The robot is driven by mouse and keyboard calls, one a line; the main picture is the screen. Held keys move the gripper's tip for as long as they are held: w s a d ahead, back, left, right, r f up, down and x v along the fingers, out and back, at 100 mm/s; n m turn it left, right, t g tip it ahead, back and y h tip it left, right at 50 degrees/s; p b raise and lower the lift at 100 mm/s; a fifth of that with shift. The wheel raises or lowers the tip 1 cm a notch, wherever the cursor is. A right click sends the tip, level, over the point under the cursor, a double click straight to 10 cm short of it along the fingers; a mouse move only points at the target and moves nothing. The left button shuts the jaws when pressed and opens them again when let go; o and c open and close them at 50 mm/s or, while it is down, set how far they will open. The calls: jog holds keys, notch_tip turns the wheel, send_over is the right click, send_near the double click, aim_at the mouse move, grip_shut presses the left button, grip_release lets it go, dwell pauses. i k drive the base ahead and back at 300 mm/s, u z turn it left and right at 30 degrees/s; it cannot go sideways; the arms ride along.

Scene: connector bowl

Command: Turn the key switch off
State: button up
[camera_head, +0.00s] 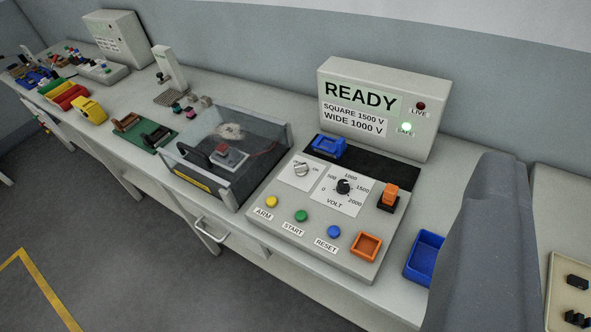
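The key switch (302,169) is a small silver knob on a white plate at the upper left of the sloped control panel (318,238). An ON label stands at its right; its exact angle is too small to tell. The display box (375,110) behind the panel reads READY, with SQUARE 1500 V and WIDE 1000 V below. Its green SAFE lamp (406,127) is lit and its red LIVE lamp (420,106) looks dark. My gripper's fingers are not in view. A large dark grey part, seemingly of my arm, fills the lower right.
Next to the switch are a black VOLT dial (344,186), an orange block (390,192) and a blue connector (328,145). ARM, START and RESET buttons line the front. A clear-walled test box (226,155) stands at left, a blue tray (424,257) at right.

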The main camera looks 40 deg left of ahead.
aim_at(300, 169)
jog(key=k, duration=1.1)
jog(key=u, duration=0.65)
jog(key=i, duration=2.15)
jog(key=z, duration=0.65)
